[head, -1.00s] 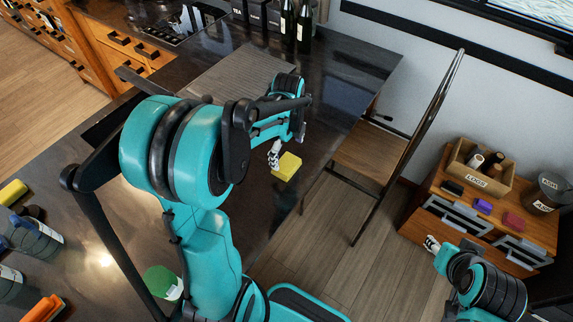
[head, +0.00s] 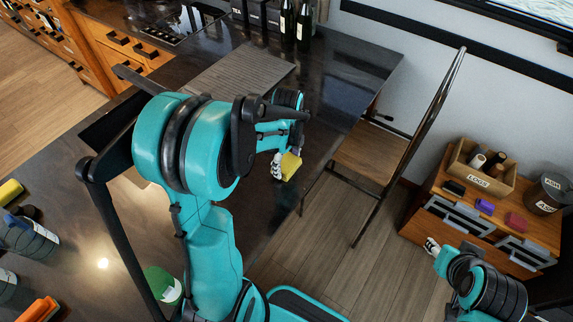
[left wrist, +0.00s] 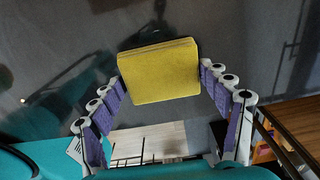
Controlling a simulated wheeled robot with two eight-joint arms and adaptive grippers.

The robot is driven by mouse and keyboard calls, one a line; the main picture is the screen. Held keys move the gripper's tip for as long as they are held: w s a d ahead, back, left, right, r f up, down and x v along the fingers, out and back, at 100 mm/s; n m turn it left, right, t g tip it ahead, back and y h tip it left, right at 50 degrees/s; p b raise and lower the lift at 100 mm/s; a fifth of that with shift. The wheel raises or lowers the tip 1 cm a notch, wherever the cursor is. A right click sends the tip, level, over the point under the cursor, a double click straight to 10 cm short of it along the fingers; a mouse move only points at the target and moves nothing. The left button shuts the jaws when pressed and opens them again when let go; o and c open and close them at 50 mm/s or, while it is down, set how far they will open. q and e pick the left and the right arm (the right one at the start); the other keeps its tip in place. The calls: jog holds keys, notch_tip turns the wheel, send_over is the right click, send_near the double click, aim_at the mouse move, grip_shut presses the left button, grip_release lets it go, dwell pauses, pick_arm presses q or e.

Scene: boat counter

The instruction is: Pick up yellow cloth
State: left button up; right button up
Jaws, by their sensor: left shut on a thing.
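The yellow cloth (head: 291,166) is a small folded square near the counter's edge by the chair. My left gripper (head: 277,165) is at its left side in the head view. In the left wrist view the cloth (left wrist: 159,71) sits between the purple-padded fingers of the left gripper (left wrist: 162,84), which are shut on its two sides. Whether it is clear of the counter is hard to tell. My right gripper (head: 431,246) is at the lower right, away from the cloth, beside the small cabinet; its fingers are too small to read.
The dark counter (head: 330,85) bears a grey mat (head: 238,80), bottles (head: 304,28) and a green-and-white container (head: 165,284). Jars (head: 35,238), another yellow item (head: 10,192) and an orange item (head: 40,309) lie left. A chair (head: 372,155) and a cabinet (head: 540,228) stand right.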

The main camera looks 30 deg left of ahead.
aim_at(287, 165)
pick_arm(q)
jog(key=shift+r, duration=0.1)
jog(key=shift+r, duration=0.3)
jog(key=r, duration=0.1)
jog(key=r+p, duration=0.2)
jog(key=r, duration=0.1)
jog(key=shift+s+d, duration=0.2)
jog(key=shift+s, duration=0.1)
jog(key=s+d+r+p, duration=0.1)
jog(key=s+d+r, duration=0.1)
jog(key=s, duration=0.1)
jog(key=s+d+r+p, duration=0.1)
jog(key=s+r, duration=0.1)
jog(key=s, duration=0.1)
jog(key=s+d+r+p, duration=0.1)
jog(key=s+d+r, duration=0.1)
jog(key=s, duration=0.1)
jog(key=shift+s+d+r, duration=0.1)
jog(key=shift+s+d, duration=0.15)
jog(key=shift+d, duration=0.05)
